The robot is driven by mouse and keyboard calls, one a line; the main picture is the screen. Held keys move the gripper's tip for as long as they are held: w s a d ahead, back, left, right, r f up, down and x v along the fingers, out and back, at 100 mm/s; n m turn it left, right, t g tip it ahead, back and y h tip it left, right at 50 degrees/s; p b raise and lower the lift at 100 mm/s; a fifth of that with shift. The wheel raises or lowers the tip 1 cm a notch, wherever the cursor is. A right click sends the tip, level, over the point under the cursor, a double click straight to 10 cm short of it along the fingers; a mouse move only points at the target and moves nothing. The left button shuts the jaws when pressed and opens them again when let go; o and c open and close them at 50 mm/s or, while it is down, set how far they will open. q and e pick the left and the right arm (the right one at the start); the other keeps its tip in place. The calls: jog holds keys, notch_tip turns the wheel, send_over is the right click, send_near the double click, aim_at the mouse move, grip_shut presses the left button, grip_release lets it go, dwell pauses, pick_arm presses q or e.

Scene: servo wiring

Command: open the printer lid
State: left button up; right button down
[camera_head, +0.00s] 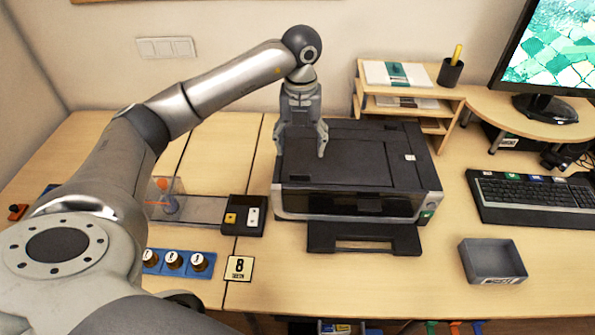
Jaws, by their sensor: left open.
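The black printer (345,205) stands on the desk in the middle of the picture, with its front tray pulled out toward me. Its flat lid (352,163) lies closed on top. My left gripper (301,150) points down over the left rear part of the lid. Its two fingers are spread apart and nothing shows between them. I cannot tell whether the fingertips touch the lid. My right gripper does not show.
A wooden shelf (448,110) with papers and a pen cup (450,72) stands behind the printer on the right. A keyboard (535,197) and a grey tray (492,261) lie to the right. A small box with switches (244,216) sits left of the printer.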

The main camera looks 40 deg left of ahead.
aim_at(300, 174)
pick_arm(q)
notch_tip(300, 174, down, 10)
jog(key=shift+p, duration=1)
jog(key=c, duration=1.4)
jog(key=shift+r, duration=0.1)
jog(key=shift+c, duration=0.2)
jog(key=shift+r, duration=0.1)
